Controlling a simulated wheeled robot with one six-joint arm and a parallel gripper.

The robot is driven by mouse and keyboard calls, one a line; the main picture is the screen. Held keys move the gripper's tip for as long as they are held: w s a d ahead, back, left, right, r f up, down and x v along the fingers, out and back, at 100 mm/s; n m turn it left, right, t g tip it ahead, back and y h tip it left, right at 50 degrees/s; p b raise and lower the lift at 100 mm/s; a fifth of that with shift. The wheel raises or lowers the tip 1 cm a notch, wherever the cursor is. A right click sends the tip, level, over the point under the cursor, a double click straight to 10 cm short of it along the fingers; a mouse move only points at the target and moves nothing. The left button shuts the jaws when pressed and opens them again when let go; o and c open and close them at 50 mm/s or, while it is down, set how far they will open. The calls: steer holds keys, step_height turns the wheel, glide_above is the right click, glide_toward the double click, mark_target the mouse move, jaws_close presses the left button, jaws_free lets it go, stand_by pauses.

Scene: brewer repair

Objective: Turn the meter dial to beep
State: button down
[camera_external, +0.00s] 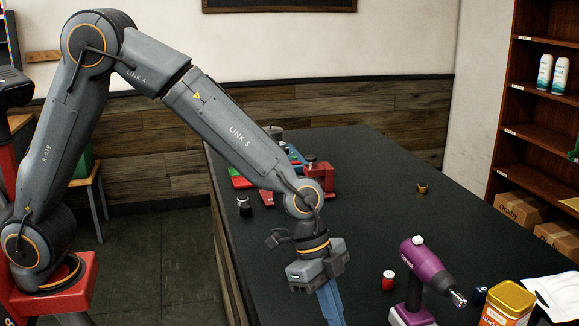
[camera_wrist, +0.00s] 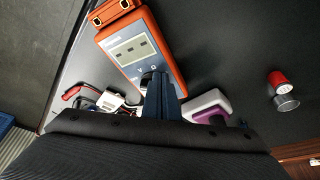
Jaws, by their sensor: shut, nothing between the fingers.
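The meter (camera_wrist: 142,48) is an orange handheld unit lying on the dark table, seen in the wrist view. Its grey display (camera_wrist: 133,50) shows a few dark dashes. My gripper (camera_wrist: 153,78) is shut and empty, with its blue fingers over the lower part of the meter face. The dial is largely hidden by the fingers; I cannot tell its setting or whether the fingertips touch it. In the external view my gripper (camera_external: 331,308) points down at the bottom edge, and the meter is out of sight.
A purple drill (camera_external: 428,268) stands right of my gripper, near a red-topped cylinder (camera_external: 388,281) and a yellow tin (camera_external: 507,302). A red clip lead (camera_wrist: 72,93) lies left of the meter. The table's middle (camera_external: 365,220) is mostly clear.

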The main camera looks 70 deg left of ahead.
steer(key=shift+w+a+f+m+b, duration=0.1)
steer(key=shift+w+m+b, duration=0.15)
steer(key=shift+m+b, duration=0.65)
steer(key=b, duration=0.3)
steer(key=shift+w+m+g, duration=0.25)
steer(key=shift+m+g, duration=0.15)
steer(key=m+b, duration=0.1)
steer(key=m+g+b, duration=0.1)
steer(key=b, duration=0.1)
steer(key=shift+w+f+h, duration=0.1)
steer(key=shift+w+h, duration=0.3)
steer(key=m+b, duration=0.1)
steer(key=m, duration=0.1)
steer(key=w+m+g+b, duration=0.1)
steer(key=m, duration=0.1)
steer(key=m+g+b, duration=0.1)
steer(key=m, duration=0.1)
steer(key=shift+w+d, duration=0.2)
steer(key=shift+d, duration=0.1)
steer(key=m, duration=0.1)
steer(key=m+g, duration=0.1)
steer(key=shift+w+d+m+y, duration=0.3)
steer(key=m, duration=0.1)
steer(key=m+g, duration=0.1)
steer(key=m, duration=0.1)
steer(key=d+m+y, duration=0.1)
steer(key=shift+w+d+r+m, duration=0.1)
steer(key=shift+w+r+m, duration=0.1)
steer(key=shift+w+m, duration=0.1)
steer(key=shift+d, duration=0.65)
